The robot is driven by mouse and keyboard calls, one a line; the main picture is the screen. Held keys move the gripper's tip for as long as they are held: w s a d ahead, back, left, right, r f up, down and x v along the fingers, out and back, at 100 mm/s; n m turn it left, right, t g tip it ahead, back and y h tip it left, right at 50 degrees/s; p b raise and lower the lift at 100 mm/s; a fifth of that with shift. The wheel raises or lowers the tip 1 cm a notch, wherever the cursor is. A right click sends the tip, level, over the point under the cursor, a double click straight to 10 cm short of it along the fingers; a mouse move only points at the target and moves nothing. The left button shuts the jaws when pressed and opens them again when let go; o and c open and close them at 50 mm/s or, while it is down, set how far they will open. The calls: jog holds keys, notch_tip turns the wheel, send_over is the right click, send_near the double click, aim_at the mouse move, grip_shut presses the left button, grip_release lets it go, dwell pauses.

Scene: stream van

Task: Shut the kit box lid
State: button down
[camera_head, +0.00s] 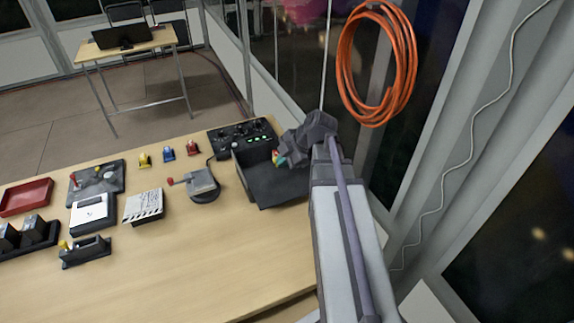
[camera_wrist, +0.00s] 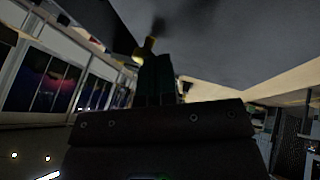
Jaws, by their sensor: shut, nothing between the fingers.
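The kit box, a dark grey box (camera_head: 266,187), stands at the right end of the wooden table. It looks open, with a dark upright panel on its far side, but my arm covers its right part and I cannot tell the lid's exact angle. My gripper (camera_head: 280,159) is at the box's upper right, with its small coloured tips close to the dark panel; whether they touch is unclear. In the wrist view my gripper's dark fingers (camera_wrist: 157,78) are together and empty. A small yellowish spot shows by their tips.
A black control panel with knobs (camera_head: 241,136) sits behind the box. A lever device (camera_head: 203,185), a clapperboard (camera_head: 143,206), a white-topped device (camera_head: 93,212) and a red tray (camera_head: 26,197) stand to the left. The table's front middle is clear. An orange cable coil (camera_head: 348,62) hangs on the right.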

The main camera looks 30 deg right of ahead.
jog(key=w+d, duration=0.1)
jog(key=w, duration=0.9)
jog(key=shift+w, duration=0.3)
jog(key=shift+s+d, duration=0.1)
jog(key=s+f+p+v, duration=0.1)
jog(key=s+p+v, duration=0.1)
jog(key=p+v, duration=0.7)
notch_tip(320, 180, up, 3)
jog(key=shift+s+d+f, duration=0.15)
jog(key=shift+s+d, duration=0.15)
jog(key=shift+s, duration=0.8)
